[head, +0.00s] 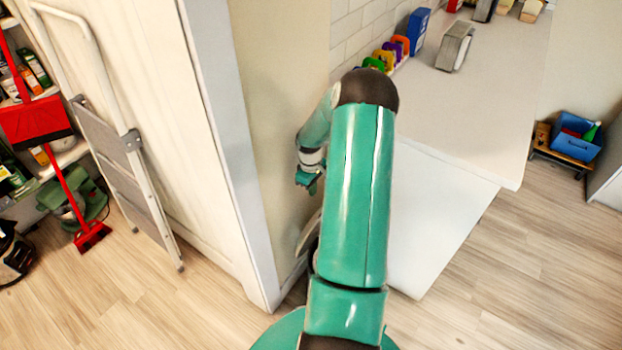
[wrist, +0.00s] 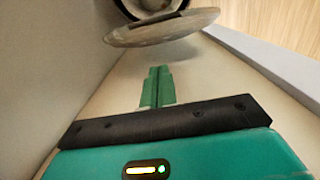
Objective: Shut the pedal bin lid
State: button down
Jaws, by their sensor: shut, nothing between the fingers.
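The pedal bin's lid (wrist: 165,30) is a round grey disc, seen nearly edge-on at the top of the wrist view. It stands raised, away from the dark round opening of the bin (wrist: 152,7), which is cut off by the frame's top edge. In the head view only a pale sliver of the lid (head: 308,233) shows beside my arm, which hides the rest of the bin. My gripper (wrist: 160,70) is shut and empty, its green fingertips pointing at the lid with a small gap between. In the head view my gripper (head: 310,185) hangs by the beige wall.
A tall white cabinet (head: 200,150) and its wall are close on the left. A white worktop (head: 470,110) with a lower white panel (head: 435,215) lies right of my arm. A step ladder (head: 120,150) leans at the left. Wooden floor (head: 520,270) is clear at the lower right.

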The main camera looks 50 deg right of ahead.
aim_at(321, 209)
jog(key=s+f, duration=0.2)
jog(key=shift+s+d+f, duration=0.15)
jog(key=shift+s+f, duration=0.35)
jog(key=shift+s, duration=0.45)
jog(key=shift+s, duration=0.15)
